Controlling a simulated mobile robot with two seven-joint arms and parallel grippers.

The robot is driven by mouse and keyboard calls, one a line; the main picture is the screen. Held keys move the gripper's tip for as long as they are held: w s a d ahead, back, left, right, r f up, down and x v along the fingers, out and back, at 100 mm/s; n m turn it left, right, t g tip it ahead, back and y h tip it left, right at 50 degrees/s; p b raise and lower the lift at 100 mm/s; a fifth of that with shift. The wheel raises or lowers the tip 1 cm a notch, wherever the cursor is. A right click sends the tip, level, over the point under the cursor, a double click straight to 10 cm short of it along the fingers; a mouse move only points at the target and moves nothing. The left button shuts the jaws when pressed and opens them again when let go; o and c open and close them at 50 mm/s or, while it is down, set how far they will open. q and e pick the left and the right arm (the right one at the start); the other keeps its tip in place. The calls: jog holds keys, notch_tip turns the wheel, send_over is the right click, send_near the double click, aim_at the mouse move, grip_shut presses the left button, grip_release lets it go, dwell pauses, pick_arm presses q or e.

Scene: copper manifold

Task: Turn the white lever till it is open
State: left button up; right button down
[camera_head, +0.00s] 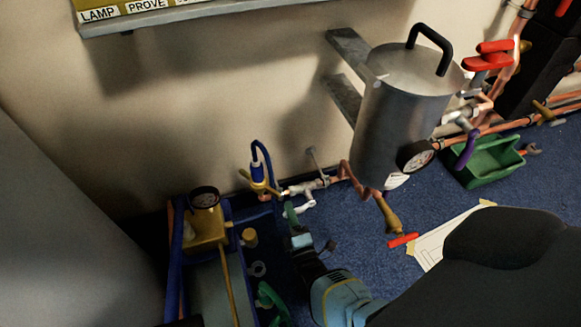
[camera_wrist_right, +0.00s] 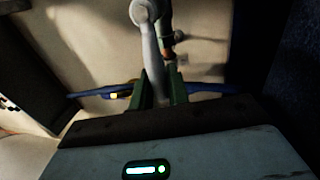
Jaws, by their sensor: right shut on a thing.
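The white lever (camera_head: 301,207) sits on a valve of the copper pipe run, low in front of the wall and left of the steel tank. My right gripper (camera_head: 291,213) reaches up to it from below, beside the blue tray. In the right wrist view, the lever (camera_wrist_right: 152,55) runs down from a rounded pivot in between the green fingers of my right gripper (camera_wrist_right: 160,92). These fingers are shut on its lower end. Part of the lever is hidden between them. My left gripper is not in view.
The steel tank (camera_head: 400,115) with a dial gauge (camera_head: 416,156) hangs right of the lever. A blue tray (camera_head: 177,262) with brass fittings stands at left. Red valve handles (camera_head: 490,55), a green crate (camera_head: 486,176) and a paper sheet (camera_head: 437,240) are to the right.

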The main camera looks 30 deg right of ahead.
jog(key=c, duration=1.4)
grip_release()
